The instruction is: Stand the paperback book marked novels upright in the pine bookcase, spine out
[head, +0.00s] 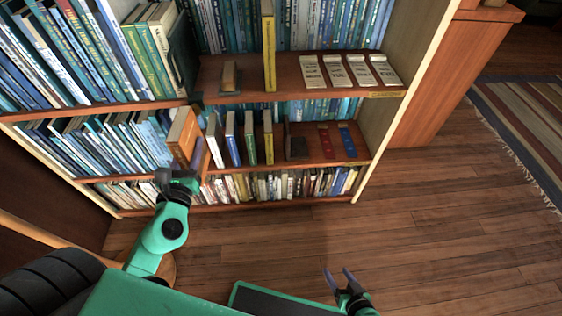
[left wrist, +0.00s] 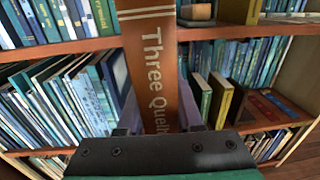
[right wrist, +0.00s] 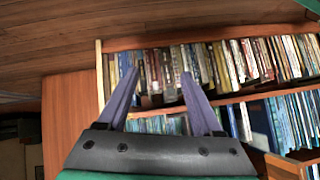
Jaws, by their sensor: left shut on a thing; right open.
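My left gripper (head: 190,160) is shut on an orange-brown book (head: 182,134) in front of the bookcase's middle shelf. In the left wrist view the book (left wrist: 152,65) is roughly upright, its spine facing me and lettered "Three Quel…", the end hidden by the gripper. I see no "novels" mark on it. The pine bookcase (head: 408,100) fills the upper head view. The book is left of several upright books; I cannot tell whether it touches the shelf. My right gripper (head: 338,280) is open and empty over the floor, away from the shelves.
The middle shelf (head: 312,148) holds thin upright books, a dark bookend (head: 295,141) and flat red (head: 325,140) and blue (head: 347,140) strips. Above are a small wooden block (head: 230,77), a tall yellow book (head: 268,50) and white cards (head: 336,71). Packed books flank the left.

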